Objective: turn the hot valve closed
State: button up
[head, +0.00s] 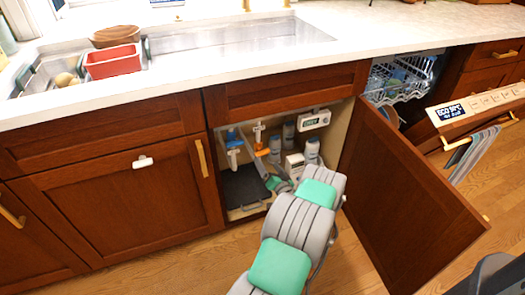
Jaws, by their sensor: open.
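Two valves show inside the open under-sink cabinet (252,207) in the head view. The valve with orange parts (261,152), which I take for the hot one, is right of a valve with blue parts (233,142). My grey and green arm reaches in from below. My gripper (264,170) is inside the cabinet, just below the orange part. It is open, but small and partly hidden by my own arm. I cannot tell whether it touches the orange part.
The cabinet door (405,200) stands open to the right of my arm. A small display unit (314,120) is at the upper right of the opening. The dishwasher door (480,108) is partly open farther right.

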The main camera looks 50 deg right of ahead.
aim_at(263, 154)
jog(key=w+d+n, duration=0.1)
jog(key=w+n, duration=0.1)
jog(key=n, duration=0.1)
jog(key=w+d+n+b, duration=0.1)
jog(key=n, duration=0.2)
jog(key=w+d+n, duration=0.1)
jog(key=w+n, duration=0.1)
jog(key=n, duration=0.1)
jog(key=shift+w+d+r+b, duration=0.1)
jog(key=shift+w+d+b, duration=0.2)
jog(key=shift+d, duration=0.05)
jog(key=shift+w+d+r, duration=0.1)
jog(key=shift+w+d, duration=0.25)
jog(key=shift+w, duration=0.1)
jog(key=shift+c, duration=0.5)
